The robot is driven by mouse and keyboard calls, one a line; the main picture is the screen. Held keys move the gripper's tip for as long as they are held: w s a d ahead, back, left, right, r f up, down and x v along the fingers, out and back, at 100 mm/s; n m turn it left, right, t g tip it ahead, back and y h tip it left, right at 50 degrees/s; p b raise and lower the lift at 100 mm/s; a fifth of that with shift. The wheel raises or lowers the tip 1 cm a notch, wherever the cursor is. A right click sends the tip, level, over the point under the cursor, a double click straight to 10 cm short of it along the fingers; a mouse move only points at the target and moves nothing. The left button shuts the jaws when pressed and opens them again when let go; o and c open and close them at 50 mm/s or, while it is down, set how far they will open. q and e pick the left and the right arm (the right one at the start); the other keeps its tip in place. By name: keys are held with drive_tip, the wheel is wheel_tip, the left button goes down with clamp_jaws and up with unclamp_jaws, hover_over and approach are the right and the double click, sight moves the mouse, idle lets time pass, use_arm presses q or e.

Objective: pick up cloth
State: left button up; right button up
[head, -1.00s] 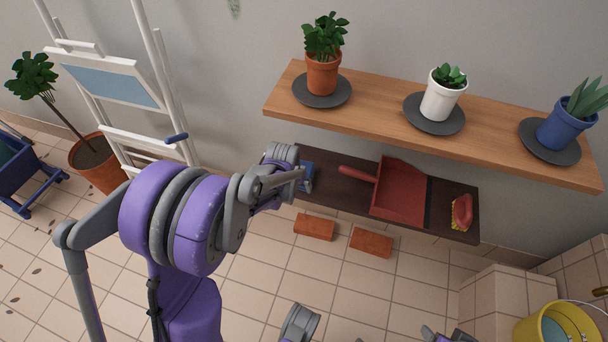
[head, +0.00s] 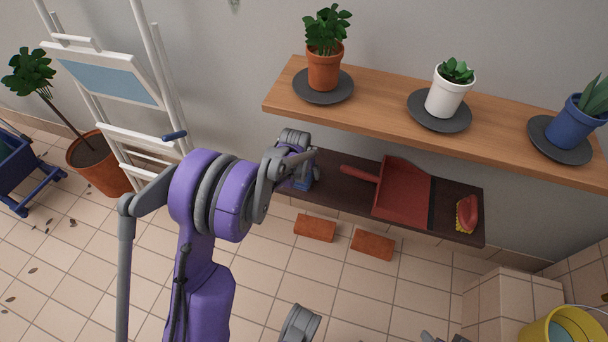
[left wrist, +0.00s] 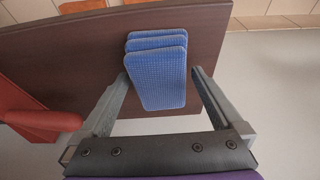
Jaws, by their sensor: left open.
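The cloth is a blue, textured, folded stack (left wrist: 160,82) on the dark lower shelf in the left wrist view. A small blue part of the cloth (head: 303,184) shows in the head view at the shelf's left end, mostly hidden by my arm. My left gripper (left wrist: 159,75) is open, with one finger on each side of the cloth and a gap on both sides. In the head view my left gripper (head: 306,166) is over the shelf's left end. My right gripper cannot be made out.
The dark lower shelf (head: 345,203) also holds a red dustpan (head: 405,193) and a red brush (head: 467,212). A wooden shelf (head: 385,105) with potted plants overhangs it. Bricks (head: 314,228) lie in front. A white ladder (head: 110,75) stands left.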

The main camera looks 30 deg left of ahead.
sight(303, 172)
use_arm(q)
drive_tip(key=shift+f, duration=0.25)
idle(0.4)
drive_tip(key=c, duration=1.2)
drive_tip(key=shift+o, duration=0.2)
drive_tip(key=shift+r, duration=0.1)
drive_tip(key=shift+r, duration=0.5)
drive_tip(key=v, duration=0.1)
drive_tip(key=p+v, duration=0.1)
drive_tip(key=v, duration=0.1)
drive_tip(key=shift+w+r+p, duration=0.2)
drive_tip(key=shift+r+p, duration=0.05)
drive_tip(key=shift+p, duration=0.05)
drive_tip(key=s+d+p, duration=0.1)
drive_tip(key=s+d, duration=0.3)
drive_tip(key=s, duration=1.3)
drive_tip(key=shift+f, duration=0.3)
drive_tip(key=shift+s, duration=0.1)
